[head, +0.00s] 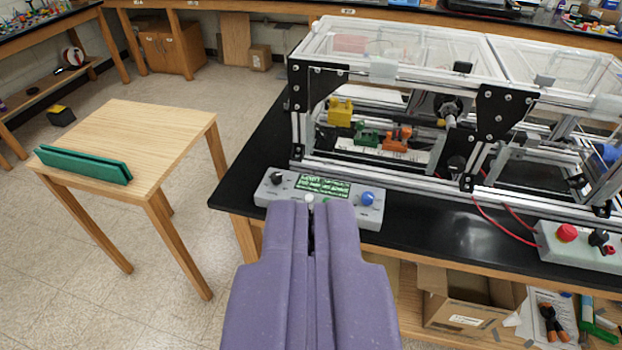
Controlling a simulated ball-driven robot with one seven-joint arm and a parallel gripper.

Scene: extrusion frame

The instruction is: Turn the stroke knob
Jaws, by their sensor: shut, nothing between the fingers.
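A grey control box (345,207) stands on the black bench top near its left front corner. It has a small lit display (322,187), a black knob (278,178) at its left and a blue knob (367,198) at its right. A small white knob or button (309,198) shows just beyond my fingertips. The labels are too small to read, so I cannot tell which is the stroke knob. My gripper (312,207) is shut and empty, with its purple fingers pointing at the box's middle and hiding part of its front. I cannot tell whether they touch it.
An extrusion frame (400,75) with clear panels stands behind the box on the bench (250,190). A second box (580,247) with a red button (567,233) and black knob (599,238) is at right. A wooden table (150,135) stands left, with open floor around it.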

